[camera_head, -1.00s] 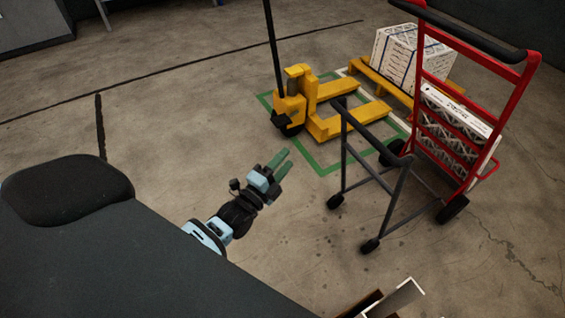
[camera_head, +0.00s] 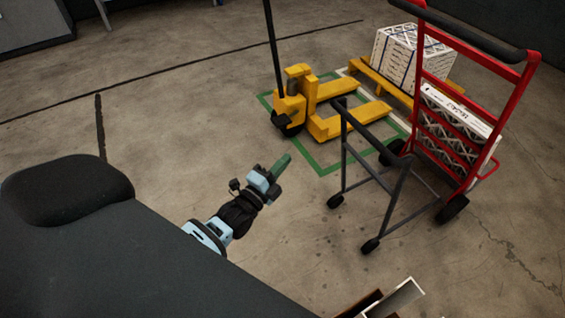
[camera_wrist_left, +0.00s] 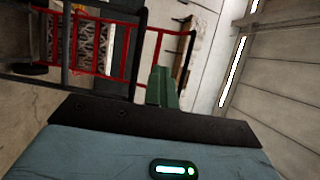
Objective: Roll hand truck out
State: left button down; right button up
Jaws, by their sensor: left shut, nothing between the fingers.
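The red hand truck (camera_head: 513,110) stands at the right of the head view, with a black handle bar at its top, a dark rear frame with small wheels, and black main wheels. White boxed filters (camera_head: 458,125) rest on it. The hand truck also shows in the left wrist view (camera_wrist_left: 127,55), beyond the fingers. My left gripper (camera_head: 281,165) is shut and empty over the floor, to the left of the hand truck and apart from it. Its green fingers (camera_wrist_left: 161,88) show closed together in the left wrist view. My right gripper is not in view.
A yellow pallet jack (camera_head: 297,100) stands on a green-outlined floor area, left of the hand truck. Behind it a yellow pallet (camera_head: 373,82) carries strapped white boxes (camera_head: 399,55). An open box edge (camera_head: 398,299) shows at the bottom. Floor at the left middle is clear.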

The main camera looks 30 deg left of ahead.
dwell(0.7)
pick_arm(q)
jog(key=c, duration=1.3)
grip_release()
jog(key=shift+o, duration=0.2)
jog(key=v, duration=0.7)
jog(key=shift+s, duration=0.4)
jog(key=shift+f, duration=0.1)
